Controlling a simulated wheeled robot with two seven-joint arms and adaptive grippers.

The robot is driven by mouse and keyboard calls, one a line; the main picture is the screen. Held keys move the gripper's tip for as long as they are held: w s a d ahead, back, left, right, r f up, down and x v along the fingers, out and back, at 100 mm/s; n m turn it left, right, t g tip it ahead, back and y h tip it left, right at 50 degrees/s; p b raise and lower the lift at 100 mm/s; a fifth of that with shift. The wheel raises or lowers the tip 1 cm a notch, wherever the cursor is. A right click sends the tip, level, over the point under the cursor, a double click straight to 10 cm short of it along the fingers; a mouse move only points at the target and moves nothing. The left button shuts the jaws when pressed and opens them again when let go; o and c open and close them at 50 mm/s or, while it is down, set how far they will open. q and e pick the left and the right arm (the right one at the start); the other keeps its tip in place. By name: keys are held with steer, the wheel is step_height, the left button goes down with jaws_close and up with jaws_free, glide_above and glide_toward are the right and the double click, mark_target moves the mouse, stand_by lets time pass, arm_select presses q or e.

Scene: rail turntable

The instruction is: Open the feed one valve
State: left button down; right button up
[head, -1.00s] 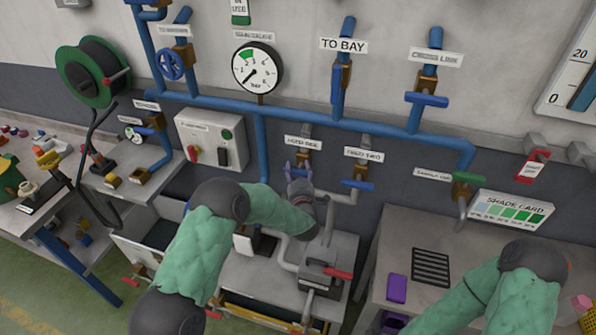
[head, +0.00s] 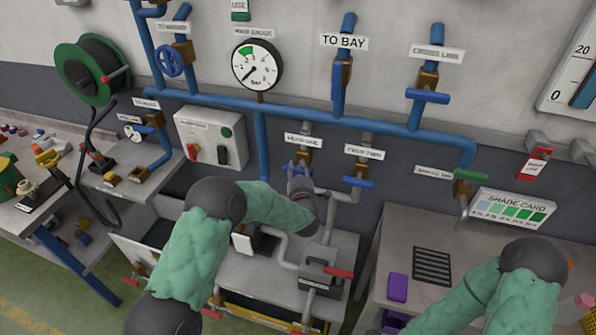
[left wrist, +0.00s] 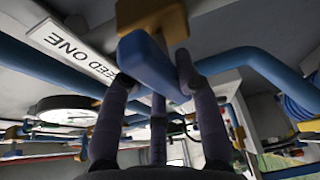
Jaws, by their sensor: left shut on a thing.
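The feed one valve has a brass body (head: 304,156) on a grey pipe below the blue header, under its white label (head: 303,141). In the left wrist view its blue handle (left wrist: 150,66) lies between my fingers, below the brass body (left wrist: 152,18); the FEED ONE label (left wrist: 72,48) is beside it. My left gripper (head: 299,168) is shut on this handle and hides most of it in the head view. The fingers also show in the left wrist view (left wrist: 152,88). My right arm comes in at the lower right; its gripper is out of sight.
The feed two valve's blue handle (head: 358,182) is close on the right, crosswise to its pipe. A green-handled valve (head: 468,175) is farther right. A pressure gauge (head: 257,65) hangs above. A grey box with a red lever (head: 338,272) stands below my left gripper.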

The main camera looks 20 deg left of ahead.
arm_select(q)
steer(key=n+g+h+b, duration=0.1)
steer(key=n+b, duration=0.2)
steer(key=b, duration=0.1)
steer(key=n+g+h+b, duration=0.1)
steer(key=n+b, duration=0.1)
steer(key=b, duration=0.2)
steer(key=n+h+b, duration=0.1)
steer(key=n+b, duration=0.2)
steer(key=b, duration=0.2)
steer(key=shift+a+f+n+g+h, duration=0.25)
steer(key=shift+f+n+g+h, duration=0.05)
steer(key=shift+f+g+h, duration=0.1)
steer(key=shift+n+h+b, duration=0.7)
steer(key=shift+n+b, duration=0.5)
steer(key=shift+b, duration=0.35)
steer(key=shift+r, duration=0.1)
steer(key=c, duration=0.9)
jaws_free()
steer(key=shift+r, duration=0.1)
steer(key=v, duration=1.2)
steer(key=shift+a, duration=0.1)
